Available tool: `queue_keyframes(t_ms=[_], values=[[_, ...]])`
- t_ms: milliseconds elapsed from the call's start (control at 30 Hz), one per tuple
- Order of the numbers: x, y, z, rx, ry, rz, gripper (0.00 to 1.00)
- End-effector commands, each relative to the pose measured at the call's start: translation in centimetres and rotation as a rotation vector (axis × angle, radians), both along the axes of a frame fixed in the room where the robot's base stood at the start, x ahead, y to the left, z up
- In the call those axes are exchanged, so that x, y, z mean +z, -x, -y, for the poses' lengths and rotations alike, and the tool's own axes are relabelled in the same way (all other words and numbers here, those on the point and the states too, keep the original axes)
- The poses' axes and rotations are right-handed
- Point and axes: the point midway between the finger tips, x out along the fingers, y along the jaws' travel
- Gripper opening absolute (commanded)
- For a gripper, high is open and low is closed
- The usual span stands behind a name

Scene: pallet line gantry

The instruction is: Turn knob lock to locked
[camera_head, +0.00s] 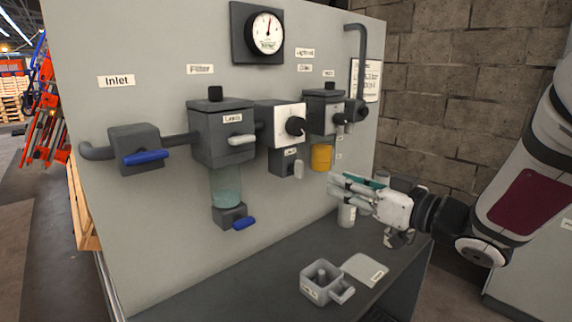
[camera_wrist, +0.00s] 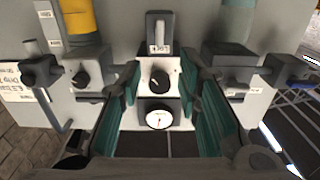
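A black round knob (camera_head: 295,126) sits on a white square plate in the middle of the grey panel. It also shows in the wrist view (camera_wrist: 160,81), between my fingers in the picture. Below it in the head view hangs a small dark grey block (camera_head: 281,162) with a label and a pale lever (camera_head: 298,170), likely the knob lock. The wrist view shows this block (camera_wrist: 158,20) upside down, with its pale lever pointing away from the knob. My gripper (camera_head: 337,187) is open and empty, apart from the panel and to the lower right of the lock. Its teal pads show in the wrist view (camera_wrist: 160,88).
A filter housing (camera_head: 222,145) stands left of the knob, and a yellow-bowled unit (camera_head: 321,157) right of it. A gauge (camera_head: 266,33) is above.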

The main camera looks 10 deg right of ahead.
Motion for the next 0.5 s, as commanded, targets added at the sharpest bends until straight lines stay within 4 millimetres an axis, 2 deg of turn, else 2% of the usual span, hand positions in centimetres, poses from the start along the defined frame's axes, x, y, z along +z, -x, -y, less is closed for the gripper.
queue_keyframes(t_ms=[167, 500], values=[[-0.1, -2.1, -1.4, 0.005, 0.001, 0.0, 0.31], [-0.1, -7.9, -4.6, 0.002, 0.001, 0.0, 0.31]])
